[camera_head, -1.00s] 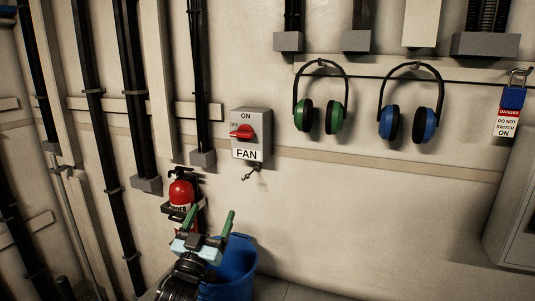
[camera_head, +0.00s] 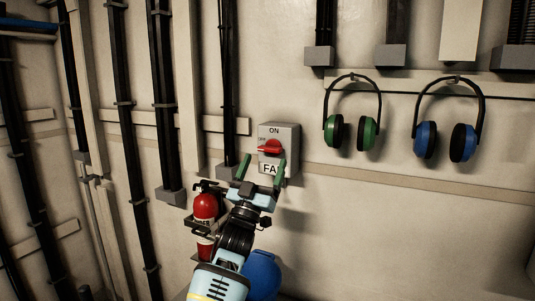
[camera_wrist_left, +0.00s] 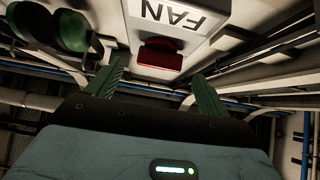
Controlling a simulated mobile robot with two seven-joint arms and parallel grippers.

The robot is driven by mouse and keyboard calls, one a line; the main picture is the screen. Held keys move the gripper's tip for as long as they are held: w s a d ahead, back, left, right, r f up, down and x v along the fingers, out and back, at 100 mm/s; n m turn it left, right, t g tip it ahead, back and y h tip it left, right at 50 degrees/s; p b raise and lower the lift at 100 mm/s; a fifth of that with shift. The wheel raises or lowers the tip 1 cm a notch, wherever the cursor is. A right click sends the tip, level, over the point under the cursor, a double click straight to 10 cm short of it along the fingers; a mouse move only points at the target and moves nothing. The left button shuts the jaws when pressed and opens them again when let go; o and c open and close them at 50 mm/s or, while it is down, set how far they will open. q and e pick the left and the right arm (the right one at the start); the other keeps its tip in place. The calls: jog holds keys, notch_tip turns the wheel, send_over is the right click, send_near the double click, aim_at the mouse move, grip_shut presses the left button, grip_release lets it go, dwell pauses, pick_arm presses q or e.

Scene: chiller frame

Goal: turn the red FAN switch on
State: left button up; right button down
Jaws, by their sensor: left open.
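The FAN switch box (camera_head: 293,142) is a grey box on the wall with a red rotary handle (camera_head: 271,147). The handle lies roughly sideways, its tip toward the OFF mark at the left; ON is printed above it. My left gripper (camera_head: 262,170) is open with green fingers, just below and in front of the handle, covering part of the FAN label. In the left wrist view the red handle (camera_wrist_left: 160,55) sits beyond and between the two spread fingertips, with the FAN label (camera_wrist_left: 172,16) upside down above it. Nothing is between the fingers. My right gripper is not in view.
A red fire extinguisher (camera_head: 205,207) and a blue bucket (camera_head: 263,274) stand below, close to my left arm. Green ear defenders (camera_head: 370,130) and blue ear defenders (camera_head: 463,142) hang to the right. Dark vertical pipes (camera_head: 228,80) run left of the box.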

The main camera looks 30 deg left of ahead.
aim_at(270, 149)
pick_arm(q)
jog(key=shift+x, duration=1.85)
jog(key=c, duration=1)
